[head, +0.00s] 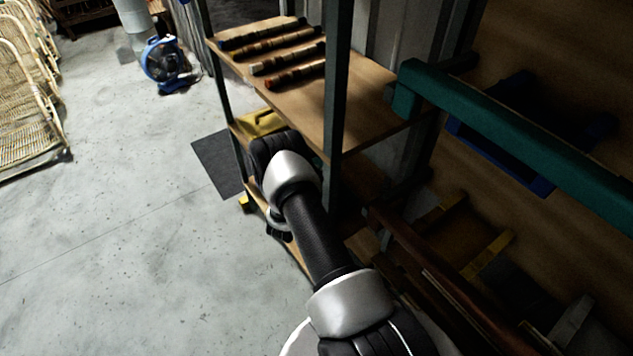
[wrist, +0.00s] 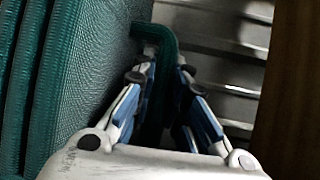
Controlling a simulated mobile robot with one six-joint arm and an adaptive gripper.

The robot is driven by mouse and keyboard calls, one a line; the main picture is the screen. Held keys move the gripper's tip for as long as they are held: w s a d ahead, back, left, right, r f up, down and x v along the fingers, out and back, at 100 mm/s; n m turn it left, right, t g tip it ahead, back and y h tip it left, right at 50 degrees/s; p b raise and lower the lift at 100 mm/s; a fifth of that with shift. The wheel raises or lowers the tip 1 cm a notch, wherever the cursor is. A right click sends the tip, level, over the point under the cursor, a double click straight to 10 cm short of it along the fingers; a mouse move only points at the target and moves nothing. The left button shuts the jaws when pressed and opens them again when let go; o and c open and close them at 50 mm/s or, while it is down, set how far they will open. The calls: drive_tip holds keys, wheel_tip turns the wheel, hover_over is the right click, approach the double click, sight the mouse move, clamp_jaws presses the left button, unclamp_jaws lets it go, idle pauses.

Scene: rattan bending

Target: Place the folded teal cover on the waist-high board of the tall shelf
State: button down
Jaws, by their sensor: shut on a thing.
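The teal cover (wrist: 85,75) fills the left of the wrist view, with a ribbed surface and several thick folds. A narrow teal strip, bent over at its top, runs down between the fingers of my gripper (wrist: 164,75). The fingers are closed on this strip. In the head view my arm reaches down beside the tall shelf, and my gripper and the cover are hidden there. The tall shelf (head: 334,110) has dark posts and wooden boards. Its upper visible board (head: 362,98) carries several dark rods at the left and is bare toward the right.
A yellow object (head: 262,124) sits on a lower board, close to my arm. A teal padded beam (head: 520,130) crosses the right side. A blue fan (head: 165,62) and rattan frames (head: 28,110) stand at the left. The floor between them and the shelf is open.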

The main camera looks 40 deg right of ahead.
drive_tip(key=shift+f, duration=1)
drive_tip(key=shift+f+b, duration=0.2)
drive_tip(key=shift+b, duration=0.2)
drive_tip(key=c, duration=1.6)
unclamp_jaws()
drive_tip(key=shift+r, duration=0.1)
drive_tip(key=shift+a+r+p, duration=0.15)
drive_tip(key=shift+a+p, duration=0.1)
drive_tip(key=shift+p, duration=0.15)
drive_tip(key=p+v, duration=0.2)
drive_tip(key=v, duration=0.9)
drive_tip(key=shift+s+a, duration=0.2)
drive_tip(key=shift+s, duration=0.05)
